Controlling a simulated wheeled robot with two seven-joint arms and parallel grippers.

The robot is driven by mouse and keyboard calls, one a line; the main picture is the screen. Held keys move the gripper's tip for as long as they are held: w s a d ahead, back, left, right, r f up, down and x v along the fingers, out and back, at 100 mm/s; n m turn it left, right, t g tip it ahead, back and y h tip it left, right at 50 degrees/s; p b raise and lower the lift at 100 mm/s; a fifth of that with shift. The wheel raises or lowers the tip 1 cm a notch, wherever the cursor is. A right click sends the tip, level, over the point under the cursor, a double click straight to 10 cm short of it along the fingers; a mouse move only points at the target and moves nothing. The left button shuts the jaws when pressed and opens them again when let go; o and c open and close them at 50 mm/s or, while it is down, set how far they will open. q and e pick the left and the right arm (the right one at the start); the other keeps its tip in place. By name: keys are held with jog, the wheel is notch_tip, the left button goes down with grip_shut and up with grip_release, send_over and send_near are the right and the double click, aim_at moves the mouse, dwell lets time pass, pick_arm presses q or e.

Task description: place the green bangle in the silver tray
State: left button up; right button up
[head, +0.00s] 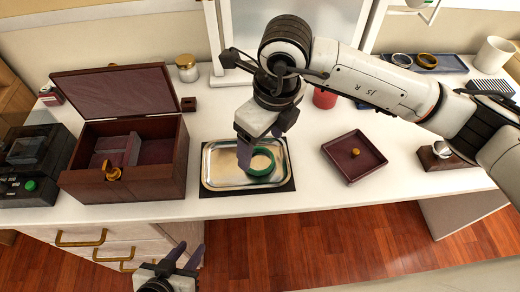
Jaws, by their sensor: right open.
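The green bangle (262,172) appears to lie flat inside the silver tray (219,166), in its right half. My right gripper (244,154) is open and points down over the tray, at the left side of the bangle. Its fingers overlap the view of the bangle's left edge, so I cannot tell whether they touch it. My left gripper (185,257) is low at the bottom of the view, in front of the counter, with its fingers apart and nothing between them.
An open wooden box (120,178) stands left of the tray. A dark red square tray (354,157) with a gold ring lies to the right. A red cup (325,97), a gold-lidded jar (187,68) and a white cup (494,54) stand further back.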

notch_tip(320, 180, up, 7)
jog(key=shift+s+d+r, duration=0.2)
jog(key=shift+s+d, duration=0.2)
jog(key=shift+s, duration=0.05)
